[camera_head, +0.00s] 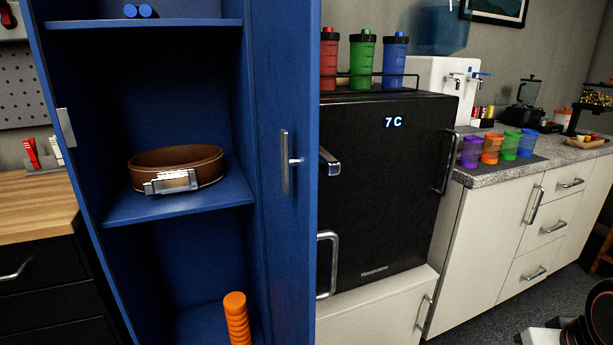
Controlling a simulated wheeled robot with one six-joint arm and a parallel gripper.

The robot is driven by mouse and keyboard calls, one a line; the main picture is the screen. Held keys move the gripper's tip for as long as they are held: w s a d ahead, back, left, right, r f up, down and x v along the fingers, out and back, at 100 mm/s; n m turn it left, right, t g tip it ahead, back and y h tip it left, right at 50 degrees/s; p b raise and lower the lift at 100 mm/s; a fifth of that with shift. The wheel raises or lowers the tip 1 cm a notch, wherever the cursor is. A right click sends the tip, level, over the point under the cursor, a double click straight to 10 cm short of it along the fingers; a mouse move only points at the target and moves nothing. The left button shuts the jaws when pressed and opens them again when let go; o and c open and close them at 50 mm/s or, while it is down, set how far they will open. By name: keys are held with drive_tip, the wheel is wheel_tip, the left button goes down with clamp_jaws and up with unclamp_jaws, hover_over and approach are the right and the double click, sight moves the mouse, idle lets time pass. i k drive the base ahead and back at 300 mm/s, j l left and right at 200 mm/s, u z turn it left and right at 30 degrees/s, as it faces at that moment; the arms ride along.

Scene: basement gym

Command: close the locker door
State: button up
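The blue locker (110,215) stands open at the left, with its shelves exposed. Its blue door (285,240) stands swung open along the locker's right side, inner face partly visible. A slim silver fitting (285,162) is on that face. A silver lever (328,161) and a silver pull bar (327,266) stick out just past the door's right edge; their mounts are hidden. A metal plate (66,127) sits on the locker's left front edge. My gripper is not in view.
A brown leather belt (180,160) lies on the middle shelf, and an orange ribbed roller (236,315) stands below. The black fridge (390,200) with bottles on top is right of the door. A wooden counter (35,205) is at left. Dark floor shows at lower right.

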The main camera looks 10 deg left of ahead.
sight(286, 33)
drive_tip(key=i+l+z, duration=0.15)
drive_tip(key=i, duration=0.45)
drive_tip(key=i+l+u, duration=0.1)
drive_tip(key=i, duration=0.25)
drive_tip(key=i+l+u, duration=0.1)
drive_tip(key=l+u, duration=0.75)
drive_tip(key=u, duration=0.65)
drive_tip(key=j+u, duration=0.1)
drive_tip(key=u, duration=0.2)
drive_tip(key=i+j+u, duration=0.1)
drive_tip(key=u, duration=0.25)
drive_tip(key=k+l+u, duration=0.15)
drive_tip(key=l, duration=0.15)
drive_tip(key=k+l+u, duration=0.65)
drive_tip(key=k+j, duration=0.05)
drive_tip(key=j, duration=0.05)
